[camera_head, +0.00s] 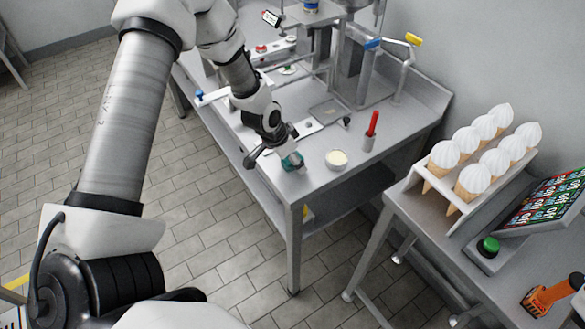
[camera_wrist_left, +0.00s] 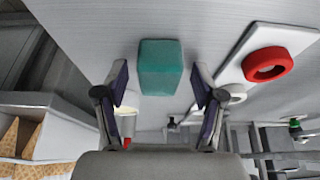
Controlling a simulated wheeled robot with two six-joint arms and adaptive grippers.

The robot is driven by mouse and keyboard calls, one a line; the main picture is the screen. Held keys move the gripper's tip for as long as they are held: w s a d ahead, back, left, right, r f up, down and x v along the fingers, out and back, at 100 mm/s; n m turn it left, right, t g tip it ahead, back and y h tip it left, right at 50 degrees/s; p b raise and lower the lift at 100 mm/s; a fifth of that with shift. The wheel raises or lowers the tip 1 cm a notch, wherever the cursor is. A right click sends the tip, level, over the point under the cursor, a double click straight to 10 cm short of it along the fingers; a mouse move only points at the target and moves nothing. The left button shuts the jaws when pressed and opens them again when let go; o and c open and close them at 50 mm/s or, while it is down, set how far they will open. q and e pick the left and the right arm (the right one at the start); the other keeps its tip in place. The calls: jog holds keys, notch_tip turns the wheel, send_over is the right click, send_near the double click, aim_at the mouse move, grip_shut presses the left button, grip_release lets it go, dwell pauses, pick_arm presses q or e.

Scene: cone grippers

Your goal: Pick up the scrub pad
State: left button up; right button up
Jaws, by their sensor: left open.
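The scrub pad (camera_head: 292,161) is a small teal block on the metal table, close to its front corner. In the left wrist view the scrub pad (camera_wrist_left: 160,66) lies straight ahead, in line with the gap between the fingers. My left gripper (camera_head: 276,155) is open and just over the pad, with its fingers spread and nothing held. In the left wrist view the left gripper (camera_wrist_left: 159,92) has one finger on each side of the gap, and both look clear of the pad. My right gripper is not in view.
A small cup with pale contents (camera_head: 337,159) stands right of the pad. Beyond it is a grey holder with a red stick (camera_head: 371,130). A red ring-shaped part (camera_wrist_left: 268,64) sits on a white plate. A rack of ice cream cones (camera_head: 462,190) stands on the right table.

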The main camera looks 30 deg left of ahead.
pick_arm(q)
jog(key=shift+d+r, duration=0.1)
jog(key=shift+r, duration=0.05)
jog(key=shift+c, duration=0.4)
jog(key=shift+s, duration=0.1)
jog(key=c, duration=1)
jog(key=shift+o, duration=0.2)
